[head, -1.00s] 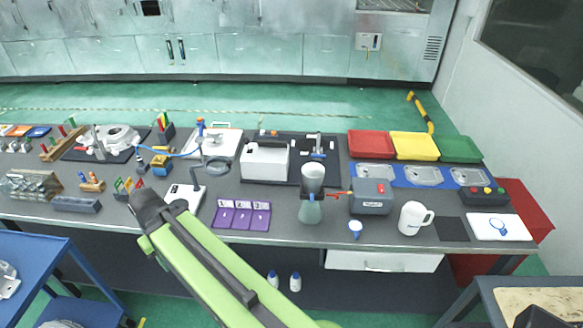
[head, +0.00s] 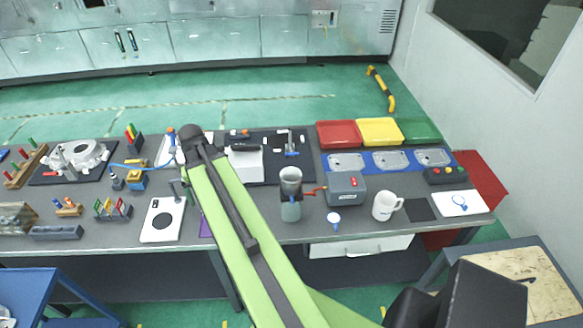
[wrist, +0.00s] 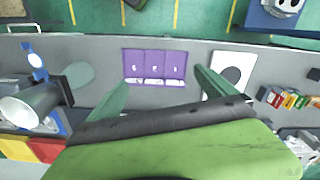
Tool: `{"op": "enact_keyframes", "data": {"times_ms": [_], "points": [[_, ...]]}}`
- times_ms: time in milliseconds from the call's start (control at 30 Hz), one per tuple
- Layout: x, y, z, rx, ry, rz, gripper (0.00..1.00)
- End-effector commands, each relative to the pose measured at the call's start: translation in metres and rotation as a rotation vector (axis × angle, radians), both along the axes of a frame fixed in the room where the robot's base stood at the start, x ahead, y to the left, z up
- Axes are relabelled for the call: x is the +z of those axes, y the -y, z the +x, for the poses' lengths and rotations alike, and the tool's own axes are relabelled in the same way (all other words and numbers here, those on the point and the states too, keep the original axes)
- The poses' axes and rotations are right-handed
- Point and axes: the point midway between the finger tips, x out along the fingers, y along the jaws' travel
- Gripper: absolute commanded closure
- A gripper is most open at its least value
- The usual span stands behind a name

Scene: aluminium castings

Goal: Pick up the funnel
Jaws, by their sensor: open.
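The funnel is a pale grey cup (head: 291,178) that stands upright on top of a bluish see-through flask (head: 291,210), with a dark collar where they meet. In the wrist view the funnel (wrist: 30,104) is at the left edge, and the flask (wrist: 80,75) fans out beside it. My gripper (wrist: 160,90) is open and empty, its two green fingers apart above the table near the purple tray. It is well to the side of the funnel and not touching it. In the head view my arm hides the gripper's fingers.
A grey pump box (head: 346,188) with a red hose stands close right of the funnel. A small blue and white item (head: 333,219) and a white mug (head: 387,205) are near the front edge. The purple tray (wrist: 154,66) lies below my gripper.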

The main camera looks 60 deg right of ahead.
Motion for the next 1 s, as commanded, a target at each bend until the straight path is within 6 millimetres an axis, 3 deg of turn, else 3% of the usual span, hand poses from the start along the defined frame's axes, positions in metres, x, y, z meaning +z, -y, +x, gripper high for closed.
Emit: {"op": "enact_keyframes", "data": {"times_ms": [33,100,200,333,467,667,1000], "points": [[0.044,0.048,-0.022,-0.118,0.0,0.0,0.05],[0.069,0.103,-0.056,-0.269,0.0,0.0,0.05],[0.097,0.164,-0.106,-0.452,0.0,0.0,0.05],[0.117,0.21,-0.156,-0.608,0.0,0.0,0.05],[0.122,0.227,-0.178,-0.674,-0.001,0.0,0.05],[0.113,0.228,-0.181,-0.68,-0.001,0.0,0.05],[0.049,0.228,-0.18,-0.679,-0.001,0.0,0.05]]}}
